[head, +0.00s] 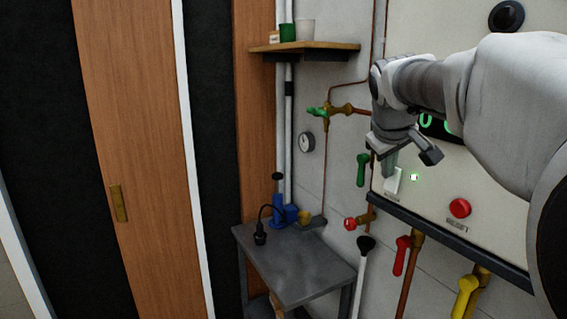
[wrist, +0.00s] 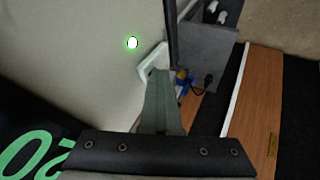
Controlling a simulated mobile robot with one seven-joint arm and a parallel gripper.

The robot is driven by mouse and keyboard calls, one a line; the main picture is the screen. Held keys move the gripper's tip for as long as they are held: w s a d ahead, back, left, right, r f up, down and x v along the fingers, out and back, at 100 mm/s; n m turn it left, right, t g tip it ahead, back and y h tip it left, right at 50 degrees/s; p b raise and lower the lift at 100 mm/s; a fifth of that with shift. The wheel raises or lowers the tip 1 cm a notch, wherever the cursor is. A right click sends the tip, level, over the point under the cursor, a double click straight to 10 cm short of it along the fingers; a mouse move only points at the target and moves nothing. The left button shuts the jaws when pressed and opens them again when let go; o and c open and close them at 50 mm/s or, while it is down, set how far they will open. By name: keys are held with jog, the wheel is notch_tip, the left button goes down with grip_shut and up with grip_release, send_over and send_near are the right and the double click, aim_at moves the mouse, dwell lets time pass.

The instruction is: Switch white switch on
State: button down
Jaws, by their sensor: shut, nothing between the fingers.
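The white switch (head: 393,184) sits low on the left edge of the pale wall panel (head: 490,165), with a small lit green lamp (head: 414,177) to its right. My gripper (head: 389,167) is shut and empty, with its tips right at the upper part of the switch. In the wrist view, my grey-green fingers (wrist: 160,85) reach the white switch plate (wrist: 150,62) and cover part of it. The lit lamp (wrist: 132,43) shows beside it. I cannot tell whether the fingers touch the rocker, or which way it is tilted.
A red button (head: 460,208) is to the right on the panel. Green (head: 362,170), red (head: 400,255) and yellow (head: 465,297) valve handles sit on pipes nearby. A grey table (head: 295,270) stands below left. A wooden shelf (head: 310,46) holds cups.

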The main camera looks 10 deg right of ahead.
jog(key=shift+d+r, duration=0.1)
jog(key=shift+r, duration=0.1)
jog(key=shift+r+p, duration=0.55)
jog(key=shift+r, duration=0.15)
